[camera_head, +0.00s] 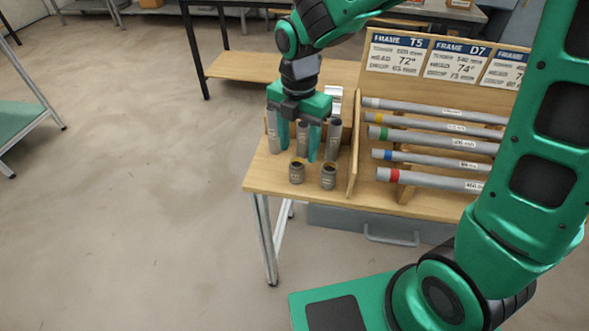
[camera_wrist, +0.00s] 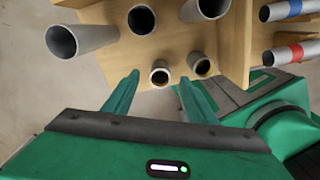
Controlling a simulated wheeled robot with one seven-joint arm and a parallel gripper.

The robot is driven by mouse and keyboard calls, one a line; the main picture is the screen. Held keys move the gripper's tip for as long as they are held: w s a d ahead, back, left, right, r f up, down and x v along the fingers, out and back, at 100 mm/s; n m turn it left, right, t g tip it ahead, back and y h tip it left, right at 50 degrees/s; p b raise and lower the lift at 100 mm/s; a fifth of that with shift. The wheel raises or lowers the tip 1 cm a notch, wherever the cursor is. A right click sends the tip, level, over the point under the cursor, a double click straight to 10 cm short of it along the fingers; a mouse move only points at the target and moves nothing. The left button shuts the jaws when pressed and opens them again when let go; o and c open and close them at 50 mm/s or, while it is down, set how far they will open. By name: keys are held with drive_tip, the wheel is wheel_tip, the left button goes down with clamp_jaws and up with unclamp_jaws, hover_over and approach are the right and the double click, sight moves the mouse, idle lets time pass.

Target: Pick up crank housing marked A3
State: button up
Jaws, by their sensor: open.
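Several grey cylindrical parts stand upright on a wooden bench; the marks on them are too small to read, so I cannot tell which is crank housing A3. Two short ones with dark rims, a left one (camera_head: 297,174) and a right one (camera_head: 328,178), stand near the front edge. Taller tubes stand behind them: left (camera_head: 272,132), middle (camera_head: 303,138) and right (camera_head: 333,140). My gripper (camera_head: 299,152) points down among the tall tubes, open and empty. In the wrist view the short left part (camera_wrist: 160,76) shows near the gap between my fingers (camera_wrist: 159,80).
A wooden divider (camera_head: 355,145) rises right of the parts. Beyond it, a rack holds long grey pipes with coloured bands (camera_head: 430,134) below a sign board (camera_head: 440,60). The bench's front edge (camera_head: 300,197) is close to the short parts. Open floor (camera_head: 130,200) lies left.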

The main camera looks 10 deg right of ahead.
sight(297, 169)
drive_tip(key=shift+s+a+f, duration=0.15)
drive_tip(key=shift+f, duration=1.8)
drive_tip(key=shift+s+a+f, duration=0.1)
drive_tip(key=shift+f, duration=1.85)
drive_tip(key=shift+c, duration=0.2)
drive_tip(key=c, duration=1.2)
drive_tip(key=shift+o, duration=0.2)
drive_tip(key=shift+r, duration=0.1)
